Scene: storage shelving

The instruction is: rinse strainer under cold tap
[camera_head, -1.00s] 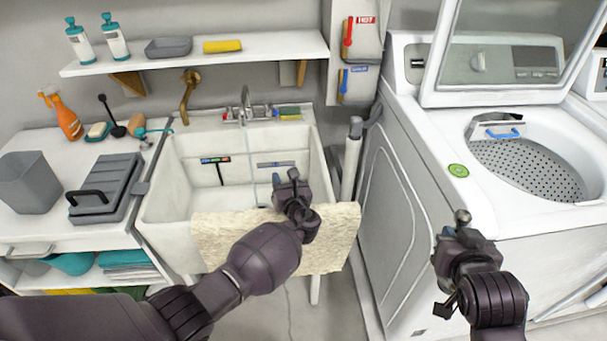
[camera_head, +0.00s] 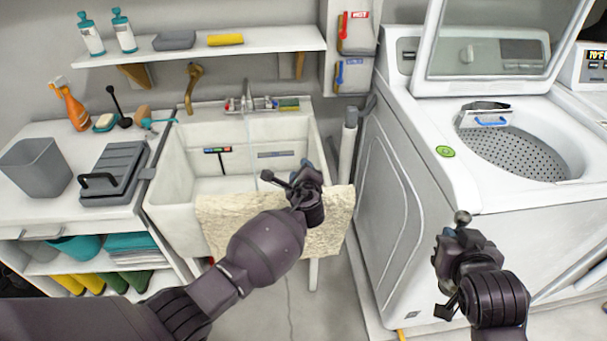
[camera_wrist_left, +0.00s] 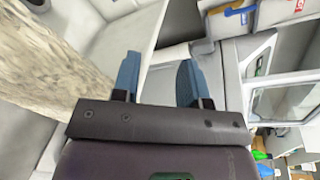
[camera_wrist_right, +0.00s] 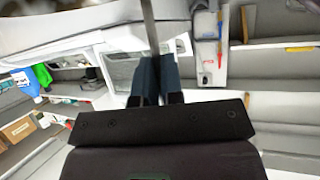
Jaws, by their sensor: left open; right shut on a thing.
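My right gripper (camera_head: 461,236) is in front of the washer. In the right wrist view its fingers (camera_wrist_right: 149,82) are shut on a thin grey bar (camera_wrist_right: 149,22); I cannot tell whether this is the strainer. My left gripper (camera_head: 306,180) is over the sink's front edge. In the left wrist view its fingers (camera_wrist_left: 158,80) are apart and empty, beside the beige cloth (camera_wrist_left: 45,70). The tap (camera_head: 247,100) is at the back of the white sink (camera_head: 165,200). A thin pale line runs down below its spout. The box's blue lever (camera_head: 341,72) is right of the shelf.
The cloth (camera_head: 225,215) hangs over the sink's front rim. The open washer (camera_head: 390,180) stands on the right, with a blue-handled part (camera_head: 489,121) at its drum. A grey bin (camera_head: 38,168) and grey case (camera_head: 118,170) occupy the left counter.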

